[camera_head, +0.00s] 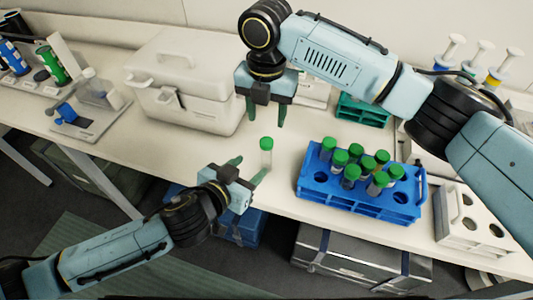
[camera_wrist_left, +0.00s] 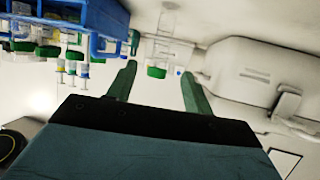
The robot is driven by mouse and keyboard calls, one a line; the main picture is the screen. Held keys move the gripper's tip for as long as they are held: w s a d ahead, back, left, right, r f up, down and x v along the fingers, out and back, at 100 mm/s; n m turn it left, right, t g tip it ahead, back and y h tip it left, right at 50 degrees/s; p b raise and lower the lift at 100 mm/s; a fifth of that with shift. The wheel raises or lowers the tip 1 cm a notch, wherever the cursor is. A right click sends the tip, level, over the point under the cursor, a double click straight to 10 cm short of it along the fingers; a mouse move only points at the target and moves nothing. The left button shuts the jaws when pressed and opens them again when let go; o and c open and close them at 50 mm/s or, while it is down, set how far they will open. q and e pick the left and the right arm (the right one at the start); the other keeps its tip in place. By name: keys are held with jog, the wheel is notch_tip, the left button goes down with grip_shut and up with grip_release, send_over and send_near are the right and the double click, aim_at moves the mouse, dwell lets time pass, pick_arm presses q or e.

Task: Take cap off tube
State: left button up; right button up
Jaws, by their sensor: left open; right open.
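A clear tube (camera_head: 266,160) with a green cap (camera_head: 266,143) stands upright on the white table, apart from the rack. My left gripper (camera_head: 248,169) is open, low over the table's front edge, with its green fingers pointing at the tube. In the left wrist view, which looks upside down, the tube (camera_wrist_left: 162,45) and its cap (camera_wrist_left: 157,72) appear in the gap beyond the open fingertips (camera_wrist_left: 158,72). My right gripper (camera_head: 266,118) is open and empty, pointing down above and behind the tube.
A blue rack (camera_head: 360,205) with several green-capped tubes stands to the right. A white lidded box (camera_head: 185,85) stands at the back left. A white rack with holes (camera_head: 452,235) is at the far right, and a green rack (camera_head: 362,109) is behind. The table around the tube is clear.

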aim_at(269, 150)
pick_arm(q)
jog(key=x, duration=1.1)
jog(key=shift+a, duration=0.1)
grip_shut()
